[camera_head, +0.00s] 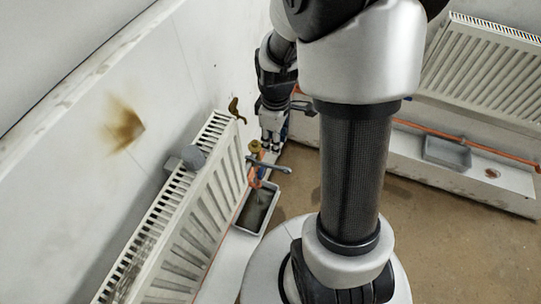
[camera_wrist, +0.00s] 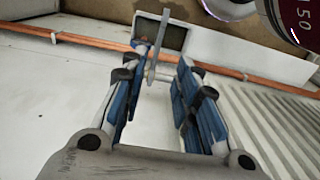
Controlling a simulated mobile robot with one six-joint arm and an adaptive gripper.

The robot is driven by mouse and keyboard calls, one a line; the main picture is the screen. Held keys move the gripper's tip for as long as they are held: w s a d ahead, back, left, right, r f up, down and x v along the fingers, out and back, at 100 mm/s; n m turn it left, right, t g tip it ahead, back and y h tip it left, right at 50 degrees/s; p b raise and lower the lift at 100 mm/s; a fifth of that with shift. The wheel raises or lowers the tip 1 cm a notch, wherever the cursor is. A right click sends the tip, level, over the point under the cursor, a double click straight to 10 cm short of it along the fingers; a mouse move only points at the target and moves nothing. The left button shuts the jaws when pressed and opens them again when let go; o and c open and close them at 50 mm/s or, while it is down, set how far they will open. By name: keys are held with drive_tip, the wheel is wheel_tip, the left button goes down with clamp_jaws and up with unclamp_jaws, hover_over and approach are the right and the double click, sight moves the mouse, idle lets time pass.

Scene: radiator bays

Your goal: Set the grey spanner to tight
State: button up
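The grey spanner (camera_head: 268,165) is at the brass valve (camera_head: 256,147) by the end of the near radiator. Its handle points right and slightly down in the head view. In the wrist view the spanner (camera_wrist: 156,45) stands nearly upright in the picture, between the fingertips and closer to the left one. My gripper (camera_wrist: 163,62) is open, with blue-padded fingers apart. In the head view my gripper (camera_head: 271,145) is small, just beyond the spanner and partly hidden. I cannot tell whether a finger touches the spanner.
A grey tray (camera_head: 258,208) lies under the valve. A copper pipe (camera_wrist: 88,41) runs along the wall. Another radiator (camera_head: 485,75) and tray (camera_head: 447,153) are at right. Brown floor is open.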

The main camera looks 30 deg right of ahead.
sight(274, 166)
wheel_tip(274, 166, down, 14)
drive_tip(key=b, duration=0.4)
drive_tip(key=shift+w+r, duration=0.1)
drive_tip(key=shift+r, duration=0.15)
drive_tip(key=shift+c, duration=0.2)
clamp_jaws()
